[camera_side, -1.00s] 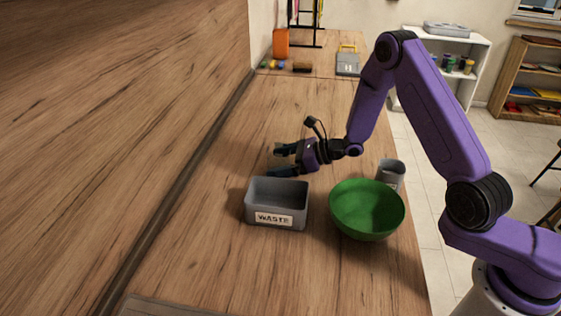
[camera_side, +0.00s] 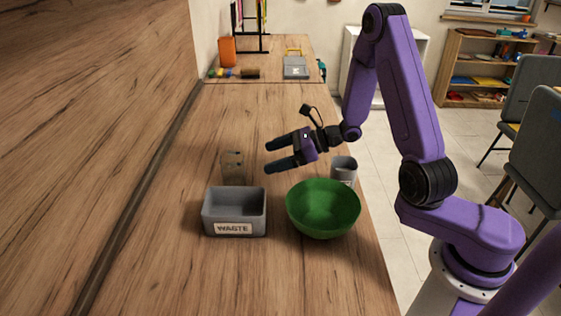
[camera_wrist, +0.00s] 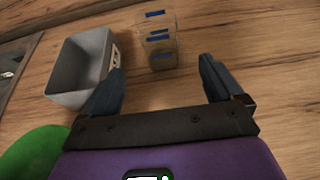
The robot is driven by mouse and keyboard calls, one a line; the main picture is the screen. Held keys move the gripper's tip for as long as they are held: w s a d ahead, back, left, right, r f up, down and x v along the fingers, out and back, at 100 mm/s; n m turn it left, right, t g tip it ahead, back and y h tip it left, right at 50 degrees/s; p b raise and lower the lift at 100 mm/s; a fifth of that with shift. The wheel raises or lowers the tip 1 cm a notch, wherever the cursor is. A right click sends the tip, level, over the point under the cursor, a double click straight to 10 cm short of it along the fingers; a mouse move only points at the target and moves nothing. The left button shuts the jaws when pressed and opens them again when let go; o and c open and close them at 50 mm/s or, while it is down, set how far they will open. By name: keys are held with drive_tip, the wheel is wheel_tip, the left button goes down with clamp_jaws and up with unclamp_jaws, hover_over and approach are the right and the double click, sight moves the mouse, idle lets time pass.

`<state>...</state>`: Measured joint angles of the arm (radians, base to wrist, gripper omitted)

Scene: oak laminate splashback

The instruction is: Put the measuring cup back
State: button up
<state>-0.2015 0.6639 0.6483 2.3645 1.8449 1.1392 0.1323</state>
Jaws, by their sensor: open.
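The measuring cup (camera_side: 232,167) is a clear, see-through cup standing on the wooden counter behind the grey waste bin. In the wrist view the cup (camera_wrist: 159,48) shows blue marks and lies ahead of my fingertips, roughly in line with the gap between them. My gripper (camera_side: 268,158) is open and empty, to the right of the cup and apart from it. In the wrist view the two dark fingers (camera_wrist: 160,75) are spread wide with only bare wood between them.
The grey bin labelled WASTE (camera_side: 206,215) stands in front of the cup. A green bowl (camera_side: 322,210) stands to its right, with a grey cup (camera_side: 343,170) behind the bowl at the counter's right edge.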

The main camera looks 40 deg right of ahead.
drive_tip(key=s+a+r+n+g, duration=0.2)
drive_tip(key=s+a+n+g, duration=0.4)
drive_tip(key=s+n, duration=0.2)
drive_tip(key=s+a+r+n+g, duration=0.3)
drive_tip(key=s+a+n+g, duration=0.3)
drive_tip(key=s+n, duration=0.25)
drive_tip(key=s+d+r+n+t+h, duration=0.1)
drive_tip(key=s+d+n+h, duration=0.3)
drive_tip(key=s+n, duration=0.4)
drive_tip(key=s+d+r+n+t+h, duration=0.1)
drive_tip(key=s+d+n+h, duration=0.4)
drive_tip(key=n, duration=1)
drive_tip(key=s+d, duration=0.1)
drive_tip(key=s, duration=0.2)
drive_tip(key=shift+s+d+r+t, duration=0.15)
drive_tip(key=shift+d+r+t, duration=0.1)
drive_tip(key=shift+d+t, duration=0.1)
